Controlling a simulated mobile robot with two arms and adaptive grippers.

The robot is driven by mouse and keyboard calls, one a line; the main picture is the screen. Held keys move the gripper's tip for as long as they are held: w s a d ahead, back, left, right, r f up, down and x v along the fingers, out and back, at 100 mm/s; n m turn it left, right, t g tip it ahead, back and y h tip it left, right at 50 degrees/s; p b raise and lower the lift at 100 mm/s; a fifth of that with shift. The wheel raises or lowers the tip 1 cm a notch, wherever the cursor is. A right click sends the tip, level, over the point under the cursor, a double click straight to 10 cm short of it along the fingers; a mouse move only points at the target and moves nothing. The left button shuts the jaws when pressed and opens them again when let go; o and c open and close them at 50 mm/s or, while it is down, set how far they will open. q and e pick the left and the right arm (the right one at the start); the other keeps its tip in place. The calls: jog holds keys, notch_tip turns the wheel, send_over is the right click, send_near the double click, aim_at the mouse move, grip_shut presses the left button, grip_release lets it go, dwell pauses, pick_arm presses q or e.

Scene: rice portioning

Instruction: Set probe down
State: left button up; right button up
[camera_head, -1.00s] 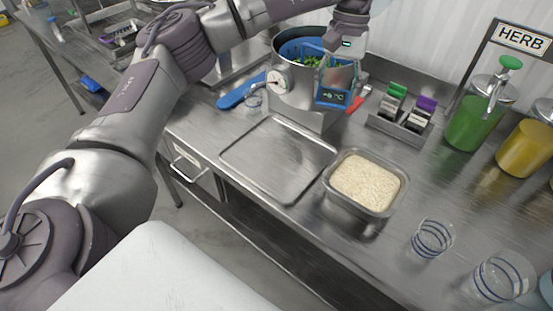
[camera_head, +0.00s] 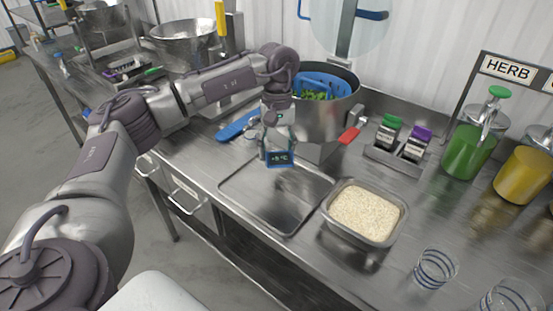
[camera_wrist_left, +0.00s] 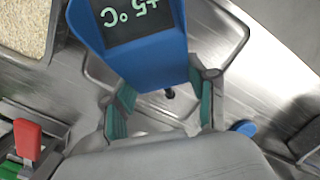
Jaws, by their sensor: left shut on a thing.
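I cannot tell whether the probe touches the tray. My right gripper is not in view.
A steel pot (camera_head: 322,118) with greens in a blue basket stands behind. A rice pan (camera_head: 366,212) sits right of the tray. A blue-handled tool (camera_head: 236,126), shaker rack (camera_head: 396,158), dispensers (camera_head: 470,140) and glasses (camera_head: 436,268) are around. Most of the tray is bare.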

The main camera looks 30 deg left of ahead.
pick_arm(q)
jog(key=shift+f+p, duration=0.5)
jog(key=shift+f, duration=1.5)
jog(key=shift+f, duration=0.2)
jog(key=o, duration=1.4)
jog(key=shift+r, duration=0.1)
